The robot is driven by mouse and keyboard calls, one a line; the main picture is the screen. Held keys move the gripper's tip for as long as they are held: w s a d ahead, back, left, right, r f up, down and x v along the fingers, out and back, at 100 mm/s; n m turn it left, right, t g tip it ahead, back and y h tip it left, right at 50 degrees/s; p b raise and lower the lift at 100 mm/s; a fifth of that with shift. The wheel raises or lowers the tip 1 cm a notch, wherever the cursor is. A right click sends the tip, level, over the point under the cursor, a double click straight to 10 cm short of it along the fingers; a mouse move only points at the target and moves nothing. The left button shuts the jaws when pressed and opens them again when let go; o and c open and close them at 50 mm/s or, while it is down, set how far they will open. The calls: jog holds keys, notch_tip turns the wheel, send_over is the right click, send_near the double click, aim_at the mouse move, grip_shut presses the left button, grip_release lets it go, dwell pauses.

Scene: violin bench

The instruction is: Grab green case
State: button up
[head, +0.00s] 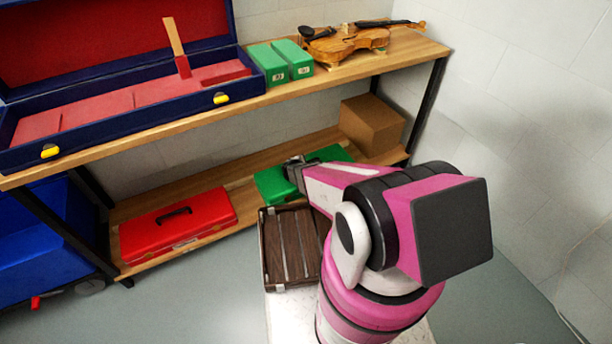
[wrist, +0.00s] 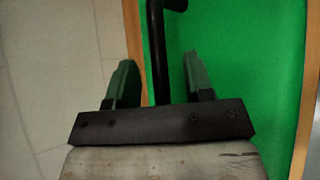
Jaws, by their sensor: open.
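The green case (head: 271,186) lies on the lower shelf, partly hidden in the head view by my arm and gripper. Its green face fills much of the wrist view (wrist: 250,75), with a black handle (wrist: 158,45) along its left edge. My gripper (head: 292,168) is at the case, and its fingertips also show in the wrist view (wrist: 157,72). It is open, with one finger on each side of the handle and gaps to both. I cannot tell how deep the handle sits between the fingers.
On the lower shelf (head: 190,185) stand a red case (head: 178,222) to the left and a cardboard box (head: 372,124) to the right. A dark slatted crate (head: 290,247) is in front. The upper shelf holds an open blue case (head: 130,105), green boxes (head: 280,63) and a violin (head: 345,45).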

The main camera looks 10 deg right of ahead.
grip_shut()
jog(key=shift+r, duration=0.15)
dwell(1.2)
